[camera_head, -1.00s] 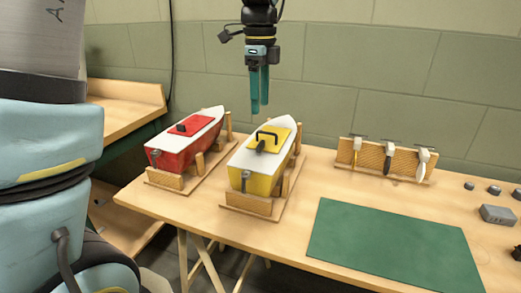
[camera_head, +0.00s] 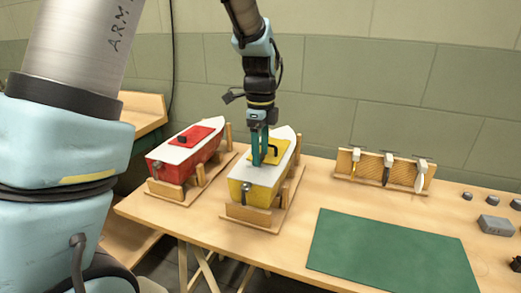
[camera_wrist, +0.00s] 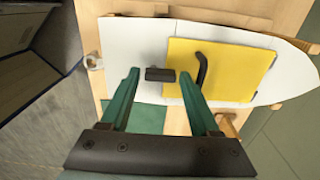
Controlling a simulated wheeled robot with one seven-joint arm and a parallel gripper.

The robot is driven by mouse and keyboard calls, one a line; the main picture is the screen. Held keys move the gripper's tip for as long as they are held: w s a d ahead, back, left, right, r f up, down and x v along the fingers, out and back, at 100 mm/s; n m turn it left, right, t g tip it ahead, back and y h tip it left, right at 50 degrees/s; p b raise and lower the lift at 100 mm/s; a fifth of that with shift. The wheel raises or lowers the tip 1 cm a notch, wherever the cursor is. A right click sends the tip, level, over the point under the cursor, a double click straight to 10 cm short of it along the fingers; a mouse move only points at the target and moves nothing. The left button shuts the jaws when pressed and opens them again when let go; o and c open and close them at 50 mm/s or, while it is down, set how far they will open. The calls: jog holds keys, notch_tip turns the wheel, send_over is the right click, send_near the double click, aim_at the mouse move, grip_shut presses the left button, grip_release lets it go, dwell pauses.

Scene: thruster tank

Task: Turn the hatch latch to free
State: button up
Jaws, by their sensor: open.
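The yellow boat (camera_head: 252,194) with a white deck rests in a wooden cradle. Its yellow hatch (camera_wrist: 235,75) carries a black arched handle (camera_wrist: 202,70). A small dark latch bar (camera_wrist: 160,74) lies across the hatch's edge, partly over the white deck. My gripper (camera_head: 259,163) points down over the hatch and hides the latch in the head view. In the wrist view my gripper (camera_wrist: 159,74) is open and empty, one finger on either side of the latch bar. I cannot tell how far above the deck the fingertips are.
A red boat (camera_head: 170,171) with a red hatch stands in a cradle to the left. A wooden rack (camera_head: 343,165) with several hanging tools is at the back right. A green mat (camera_head: 393,253) lies clear in front. Grey blocks (camera_head: 495,224) sit at the right.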

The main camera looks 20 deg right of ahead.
grip_shut()
dwell(0.4)
jog(key=shift+n, duration=0.4)
jog(key=n, duration=0.2)
jog(key=n+p, duration=0.1)
jog(key=n, duration=0.1)
jog(key=shift+w+a+r, duration=0.1)
jog(key=shift+w+a, duration=0.05)
jog(key=shift+a, duration=0.05)
jog(key=n+p, duration=0.1)
jog(key=n, duration=0.3)
jog(key=shift+a, duration=0.15)
jog(key=n+p, duration=0.1)
jog(key=n, duration=0.4)
jog(key=shift+a, duration=0.2)
jog(key=shift+a+n+p, duration=0.15)
jog(key=shift+n+p, duration=0.3)
jog(key=shift+n, duration=1.55)
